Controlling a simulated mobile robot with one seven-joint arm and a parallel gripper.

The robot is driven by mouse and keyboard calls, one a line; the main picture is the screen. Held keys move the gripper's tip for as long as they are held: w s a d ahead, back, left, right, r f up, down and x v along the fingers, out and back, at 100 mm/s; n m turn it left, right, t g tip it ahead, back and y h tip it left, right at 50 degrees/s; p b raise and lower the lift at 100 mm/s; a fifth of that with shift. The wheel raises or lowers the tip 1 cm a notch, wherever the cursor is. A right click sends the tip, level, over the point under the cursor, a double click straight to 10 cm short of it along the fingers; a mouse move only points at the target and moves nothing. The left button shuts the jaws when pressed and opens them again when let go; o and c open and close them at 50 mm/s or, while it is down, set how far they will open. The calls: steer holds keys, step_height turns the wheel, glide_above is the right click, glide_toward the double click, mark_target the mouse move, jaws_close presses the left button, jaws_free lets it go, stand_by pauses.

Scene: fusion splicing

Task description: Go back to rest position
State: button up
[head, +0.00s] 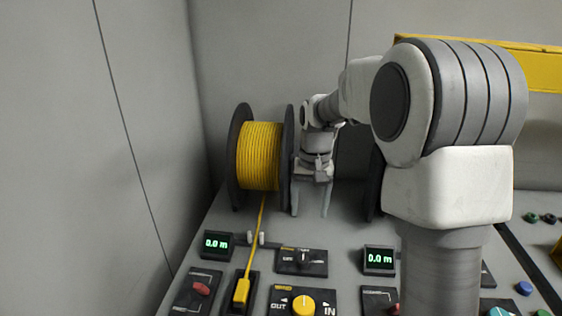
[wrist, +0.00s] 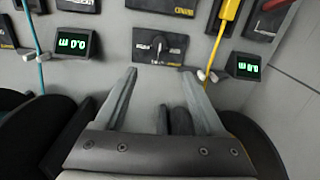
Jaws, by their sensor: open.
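My gripper (head: 311,201) hangs pointing down just right of the yellow cable spool (head: 260,156) in the head view. Its two fingers are apart with nothing between them. In the wrist view my gripper (wrist: 160,82) is also open and empty, over the grey panel, with a black switch plate (wrist: 160,47) beyond the fingertips. The yellow cable (head: 260,222) runs from the spool down to a yellow connector (head: 241,291) in a black holder. My arm covers much of the right side of the head view.
A yellow knob (head: 303,306) is at the front. A teal cable (wrist: 36,40) shows in the wrist view. Grey walls stand left and behind.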

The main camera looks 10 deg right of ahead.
steer(key=s+r+t+p, duration=0.1)
steer(key=s+r+p, duration=0.1)
steer(key=s+r, duration=0.3)
steer(key=s+r+n+t+p, duration=0.1)
steer(key=s+r, duration=0.4)
steer(key=s, duration=0.6)
steer(key=s+r+n+t+p, duration=0.1)
steer(key=s+r+t+p, duration=0.2)
steer(key=s+r, duration=0.3)
steer(key=s, duration=0.3)
steer(key=shift+a, duration=0.35)
